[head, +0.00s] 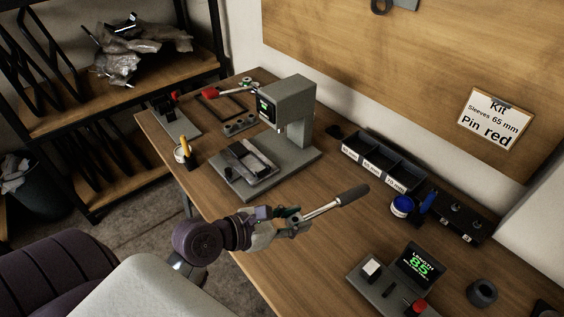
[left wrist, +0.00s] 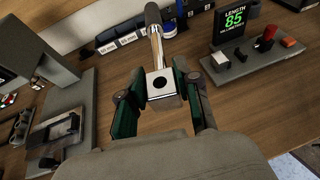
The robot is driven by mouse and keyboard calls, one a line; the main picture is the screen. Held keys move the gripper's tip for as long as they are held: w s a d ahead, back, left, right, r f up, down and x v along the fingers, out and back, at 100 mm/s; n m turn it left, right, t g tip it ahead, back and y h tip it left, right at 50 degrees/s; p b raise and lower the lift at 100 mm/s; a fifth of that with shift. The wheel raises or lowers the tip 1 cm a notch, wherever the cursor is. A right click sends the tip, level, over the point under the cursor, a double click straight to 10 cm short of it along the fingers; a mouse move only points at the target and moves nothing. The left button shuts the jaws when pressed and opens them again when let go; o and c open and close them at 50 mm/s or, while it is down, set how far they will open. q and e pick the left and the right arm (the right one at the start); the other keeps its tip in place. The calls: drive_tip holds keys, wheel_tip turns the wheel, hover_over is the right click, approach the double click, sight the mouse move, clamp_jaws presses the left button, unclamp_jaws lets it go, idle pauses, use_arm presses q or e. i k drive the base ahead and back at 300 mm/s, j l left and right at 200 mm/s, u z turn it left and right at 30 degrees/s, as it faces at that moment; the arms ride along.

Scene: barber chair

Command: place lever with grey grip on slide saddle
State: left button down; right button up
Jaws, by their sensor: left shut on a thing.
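The lever with a dark grey grip (head: 352,194) is held in my left gripper (head: 293,221). It has a shiny metal rod and, in the left wrist view, a square metal block (left wrist: 163,84) with a dark hole at its near end. The gripper's green-lined fingers (left wrist: 161,90) are shut on this block. The lever is above the wooden bench and points away to the right. The slide saddle (head: 248,163) appears to be the dark and metal piece on the base of the grey press, left of the gripper. It also shows at the left in the left wrist view (left wrist: 55,132).
The grey press (head: 290,105) stands on the bench behind the slide. A labelled bin row (head: 382,162) and a blue pot (head: 402,205) are to the right. A length display reading 85 (head: 420,265) stands at the front right. Bare wood lies around the gripper.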

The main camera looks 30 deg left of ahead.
sight(253, 162)
drive_tip(key=j+z, duration=0.8)
drive_tip(key=j, duration=0.2)
drive_tip(key=k+j, duration=0.1)
drive_tip(key=j, duration=0.3)
drive_tip(key=k+j+z, duration=0.1)
drive_tip(key=j, duration=0.3)
drive_tip(key=k+j+z, duration=0.1)
drive_tip(key=j, duration=0.3)
drive_tip(key=k+j, duration=0.1)
drive_tip(key=j, duration=0.3)
drive_tip(key=k+j+z, duration=0.1)
drive_tip(key=j, duration=0.3)
drive_tip(key=k+j, duration=0.15)
drive_tip(key=j, duration=0.2)
drive_tip(key=k+j+z, duration=0.15)
drive_tip(key=j, duration=0.25)
drive_tip(key=i+j, duration=0.15)
drive_tip(key=j, duration=0.2)
drive_tip(key=i+j, duration=0.1)
drive_tip(key=j, duration=0.2)
